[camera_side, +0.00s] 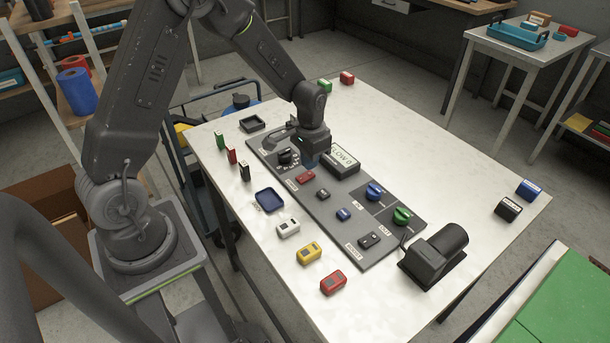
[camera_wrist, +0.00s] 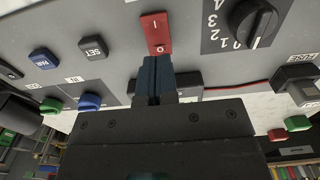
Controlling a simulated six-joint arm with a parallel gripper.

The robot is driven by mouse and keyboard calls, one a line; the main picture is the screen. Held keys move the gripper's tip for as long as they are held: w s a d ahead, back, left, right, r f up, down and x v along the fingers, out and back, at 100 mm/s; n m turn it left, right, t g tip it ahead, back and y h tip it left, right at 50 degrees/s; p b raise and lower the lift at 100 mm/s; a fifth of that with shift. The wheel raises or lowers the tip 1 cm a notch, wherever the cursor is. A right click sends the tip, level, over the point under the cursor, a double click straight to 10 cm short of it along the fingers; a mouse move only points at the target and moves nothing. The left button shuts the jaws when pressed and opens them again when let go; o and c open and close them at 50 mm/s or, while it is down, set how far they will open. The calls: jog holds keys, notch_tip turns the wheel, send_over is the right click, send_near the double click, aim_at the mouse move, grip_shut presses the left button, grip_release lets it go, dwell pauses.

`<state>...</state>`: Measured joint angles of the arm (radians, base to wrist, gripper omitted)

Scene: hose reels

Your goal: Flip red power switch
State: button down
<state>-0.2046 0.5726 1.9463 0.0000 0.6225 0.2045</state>
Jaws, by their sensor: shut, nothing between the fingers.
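The red power switch (camera_side: 305,177) is a rocker on the dark grey control panel (camera_side: 335,208). In the wrist view the red switch (camera_wrist: 155,31) shows an "I" at its top end and an "O" at its lower end. My gripper (camera_side: 310,164) is just behind the switch in the side view, low over the panel. In the wrist view my gripper (camera_wrist: 157,62) has its blue fingertips together, empty, at the "O" end of the switch. I cannot tell whether they touch it. The tips hide little of the switch.
A black numbered dial (camera_wrist: 254,22) is right of the switch. A SET button (camera_wrist: 93,47) and a blue PAR button (camera_wrist: 43,59) are to its left. The "FLOW" display box (camera_side: 341,162) stands close beside my gripper. Blue (camera_side: 374,191) and green (camera_side: 402,216) knobs stand further along the panel.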

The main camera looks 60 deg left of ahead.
jog(key=shift+f, duration=1.25)
dwell(0.5)
jog(key=shift+r, duration=3.55)
jog(key=shift+r, duration=0.15)
notch_tip(320, 180, up, 6)
jog(key=t, duration=0.1)
send_over(310, 173)
jog(key=s+d, duration=0.2)
jog(key=s, duration=0.1)
jog(key=s+d+r+t, duration=0.2)
jog(key=s+d+r, duration=0.1)
jog(key=s+r, duration=0.4)
jog(key=s+d+r+t, duration=0.2)
jog(key=s+r, duration=0.3)
jog(key=s, duration=0.5)
jog(key=shift+s+d+r+t, duration=0.25)
jog(key=shift+s+d+t, duration=0.05)
jog(key=shift+d, duration=0.4)
